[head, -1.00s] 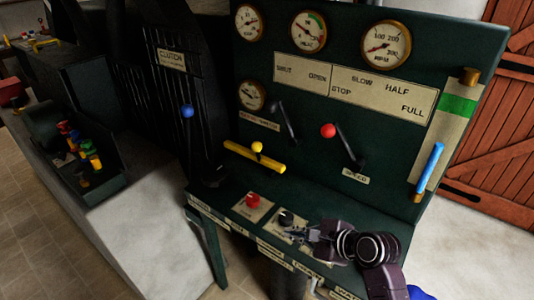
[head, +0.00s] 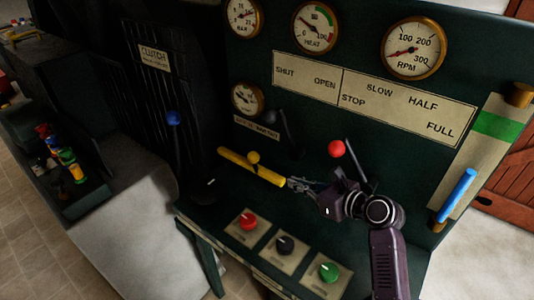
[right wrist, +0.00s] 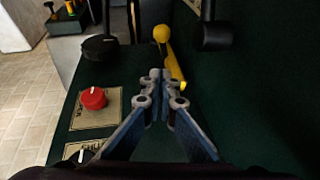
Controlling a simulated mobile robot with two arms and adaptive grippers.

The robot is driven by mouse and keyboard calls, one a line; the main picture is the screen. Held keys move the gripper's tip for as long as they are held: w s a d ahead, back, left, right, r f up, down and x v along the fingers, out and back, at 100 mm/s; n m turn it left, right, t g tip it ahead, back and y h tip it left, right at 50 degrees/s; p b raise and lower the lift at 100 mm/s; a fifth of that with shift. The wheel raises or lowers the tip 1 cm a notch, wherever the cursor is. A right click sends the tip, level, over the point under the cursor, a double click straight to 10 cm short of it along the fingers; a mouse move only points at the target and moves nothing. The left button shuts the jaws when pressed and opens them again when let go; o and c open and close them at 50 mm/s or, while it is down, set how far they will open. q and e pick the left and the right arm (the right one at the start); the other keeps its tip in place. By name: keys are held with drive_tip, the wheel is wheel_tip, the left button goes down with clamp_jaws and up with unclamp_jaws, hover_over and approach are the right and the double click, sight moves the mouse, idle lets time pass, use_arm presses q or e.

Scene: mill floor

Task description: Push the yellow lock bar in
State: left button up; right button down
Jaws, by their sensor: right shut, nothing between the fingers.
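The yellow lock bar (head: 250,167) lies across the green panel, with a round yellow knob (head: 253,158) at its middle. It also shows in the right wrist view (right wrist: 174,68), just beyond my fingertips, with its knob (right wrist: 161,33) above. My right gripper (head: 292,184) is shut and empty, with its fingertips close to the right end of the bar. In the right wrist view, its fingertips (right wrist: 160,76) partly cover the bar; I cannot tell whether they touch it. My left gripper is in neither view.
A red-knobbed lever (head: 336,149) stands just above my right gripper, and a dark lever (head: 287,128) stands above the bar. Red (head: 248,221), black (head: 286,244) and green (head: 328,271) knobs sit on the ledge below. A blue-knobbed clutch lever (head: 173,118) stands left of the bar.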

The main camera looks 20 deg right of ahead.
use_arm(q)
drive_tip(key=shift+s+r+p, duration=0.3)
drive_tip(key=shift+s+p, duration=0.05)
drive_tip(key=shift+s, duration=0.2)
use_arm(e)
drive_tip(key=shift+w+r+x, duration=0.15)
drive_tip(key=shift+r+x, duration=0.25)
drive_tip(key=shift+x, duration=1.85)
drive_tip(key=shift+w+r+x, duration=0.2)
drive_tip(key=shift+r+x, duration=0.15)
drive_tip(key=shift+x, duration=1.95)
drive_tip(key=shift+w+r+x, duration=0.15)
drive_tip(key=shift+r+x, duration=0.25)
drive_tip(key=shift+x, duration=1.85)
drive_tip(key=shift+w+a, duration=0.1)
